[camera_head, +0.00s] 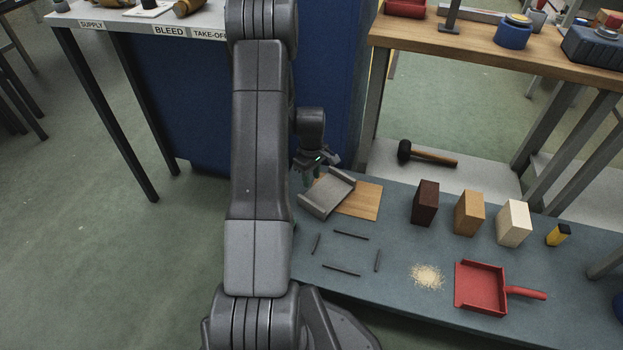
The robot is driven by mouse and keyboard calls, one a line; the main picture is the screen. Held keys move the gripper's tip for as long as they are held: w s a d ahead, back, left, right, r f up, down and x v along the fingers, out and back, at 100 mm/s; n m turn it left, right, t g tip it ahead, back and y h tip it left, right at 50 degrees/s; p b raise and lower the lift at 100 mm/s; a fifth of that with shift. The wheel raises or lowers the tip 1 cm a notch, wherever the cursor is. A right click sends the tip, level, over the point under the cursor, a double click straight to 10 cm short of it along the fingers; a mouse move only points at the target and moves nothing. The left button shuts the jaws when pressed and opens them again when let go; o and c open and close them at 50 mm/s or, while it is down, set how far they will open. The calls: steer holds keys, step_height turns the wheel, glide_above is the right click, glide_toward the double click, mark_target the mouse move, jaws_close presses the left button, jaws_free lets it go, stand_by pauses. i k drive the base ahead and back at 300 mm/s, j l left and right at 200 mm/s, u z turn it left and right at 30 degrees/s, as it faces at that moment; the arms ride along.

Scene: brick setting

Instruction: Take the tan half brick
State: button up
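The tan half brick (468,214) stands upright on the grey-blue bench top, between a dark brown brick (425,204) on its left and a cream brick (513,223) on its right. There are gaps between the three. My gripper (309,180) is well to the left of the tan brick, just behind a grey open-sided tray (327,194). My arm hides part of the gripper. Its fingers are small and dark, so I cannot tell whether they are open or whether they touch the tray.
The grey tray is tilted over a wooden board (362,203). Several thin dark strips (351,235) mark out a square in front. A sand pile (428,277), red dustpan (482,286) and yellow-black object (558,235) lie nearby. A mallet (428,154) lies behind the bricks, below a wooden table (480,48).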

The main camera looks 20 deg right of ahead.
mark_target(469, 213)
steer(key=z, duration=2.3)
steer(key=u, duration=0.5)
steer(key=l+u, duration=0.95)
steer(key=l, duration=0.55)
steer(key=k+l, duration=0.1)
steer(key=l, duration=0.45)
